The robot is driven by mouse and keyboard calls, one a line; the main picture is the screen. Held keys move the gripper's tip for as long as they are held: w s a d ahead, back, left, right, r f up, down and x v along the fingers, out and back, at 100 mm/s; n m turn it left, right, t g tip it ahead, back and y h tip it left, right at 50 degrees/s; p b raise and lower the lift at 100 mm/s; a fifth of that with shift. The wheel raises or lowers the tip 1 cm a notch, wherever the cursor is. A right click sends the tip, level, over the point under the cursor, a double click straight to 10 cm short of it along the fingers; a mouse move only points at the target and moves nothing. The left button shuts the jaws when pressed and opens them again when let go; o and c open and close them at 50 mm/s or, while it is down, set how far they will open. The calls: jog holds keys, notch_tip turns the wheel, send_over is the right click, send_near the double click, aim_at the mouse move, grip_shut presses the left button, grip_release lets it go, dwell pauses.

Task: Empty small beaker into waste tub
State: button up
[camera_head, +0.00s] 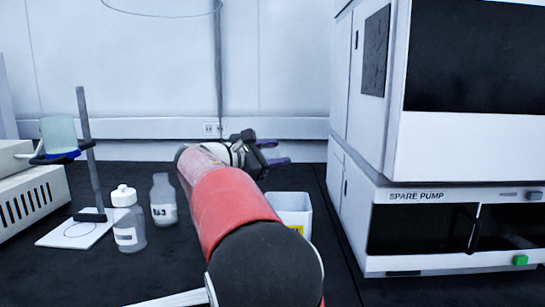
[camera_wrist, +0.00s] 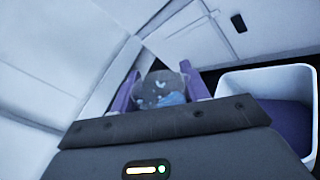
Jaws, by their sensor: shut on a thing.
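In the wrist view my gripper (camera_wrist: 160,86) has its two purple fingers shut on a small clear beaker (camera_wrist: 160,80). Some light blue shows in the beaker; how much is hard to tell. The white waste tub (camera_wrist: 268,78) is to the right of the beaker there, apart from it, with a dark purple-blue inside. In the head view my gripper (camera_head: 272,153) is above and slightly behind the tub (camera_head: 291,209), which has a yellow label and is partly hidden by my red arm. The held beaker cannot be made out in the head view.
At left, a ring stand (camera_head: 88,150) holds a beaker with blue liquid (camera_head: 58,135). A white-capped bottle (camera_head: 129,220) and a labelled grey bottle (camera_head: 163,200) stand beside it. A tall instrument stack with the spare pump (camera_head: 450,230) closes off the right.

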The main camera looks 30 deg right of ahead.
jog(key=shift+s+f+m+b, duration=0.1)
jog(key=shift+f+m+b, duration=0.05)
jog(key=shift+m+b, duration=0.95)
dwell(0.6)
jog(key=shift+f, duration=0.15)
jog(key=shift+m+b, duration=0.3)
jog(key=shift+b, duration=0.1)
jog(key=shift+s+t, duration=0.1)
jog(key=shift+t, duration=0.2)
jog(key=shift+f+m+y+b, duration=0.15)
jog(key=shift+m+y+b, duration=0.15)
jog(key=shift+m+b, duration=0.1)
jog(key=shift+s+f+m+b, duration=0.1)
jog(key=shift+m+b, duration=0.2)
jog(key=shift+b, duration=0.15)
jog(key=shift+f+m+b, duration=0.2)
jog(key=shift+m+b, duration=0.2)
jog(key=shift+b, duration=0.15)
jog(key=shift+s+d+m+b, duration=0.1)
jog(key=shift+s+m+b, duration=0.05)
jog(key=shift+m+b, duration=0.45)
